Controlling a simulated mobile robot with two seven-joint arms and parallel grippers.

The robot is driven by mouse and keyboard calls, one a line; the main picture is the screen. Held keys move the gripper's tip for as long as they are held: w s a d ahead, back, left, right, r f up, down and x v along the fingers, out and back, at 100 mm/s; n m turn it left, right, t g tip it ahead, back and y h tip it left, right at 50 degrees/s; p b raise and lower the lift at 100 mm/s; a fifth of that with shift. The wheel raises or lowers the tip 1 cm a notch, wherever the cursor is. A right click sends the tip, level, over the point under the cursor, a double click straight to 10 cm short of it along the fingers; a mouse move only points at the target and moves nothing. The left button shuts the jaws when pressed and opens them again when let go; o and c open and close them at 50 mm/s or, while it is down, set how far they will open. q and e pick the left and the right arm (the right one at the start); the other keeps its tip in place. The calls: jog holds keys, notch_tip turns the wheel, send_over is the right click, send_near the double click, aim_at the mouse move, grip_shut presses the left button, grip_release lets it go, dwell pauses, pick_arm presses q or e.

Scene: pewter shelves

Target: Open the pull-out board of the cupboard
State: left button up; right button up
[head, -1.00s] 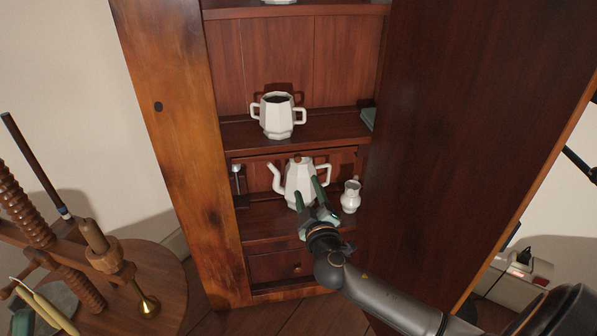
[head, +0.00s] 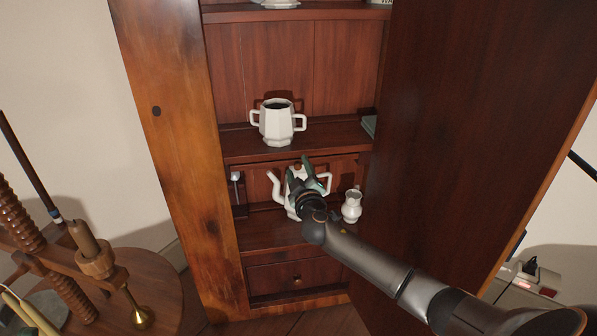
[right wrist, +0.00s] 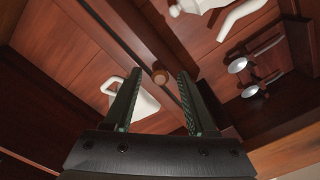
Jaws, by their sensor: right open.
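The cupboard (head: 180,130) stands with its interior facing me. In the right wrist view, a small round wooden knob (right wrist: 160,73) sits on a narrow wooden front edge, which looks like the front of the pull-out board (right wrist: 143,38). My right gripper (head: 298,168) is open in front of the middle of the cupboard. In the right wrist view its two fingers (right wrist: 157,78) point toward the knob, one on each side, with gaps between. I cannot tell how deep the fingertips reach. In the head view the gripper covers part of the white teapot behind it. My left gripper is out of view.
The teapot (head: 279,192) and a small white jug (head: 351,206) stand below, with a two-handled white pot (head: 277,124) on the shelf above. A closed drawer (head: 270,279) is lower. A large wooden panel (head: 460,130) bounds the right; a round wooden table (head: 150,280) is at left.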

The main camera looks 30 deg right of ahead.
grip_shut()
dwell(0.4)
dwell(1.0)
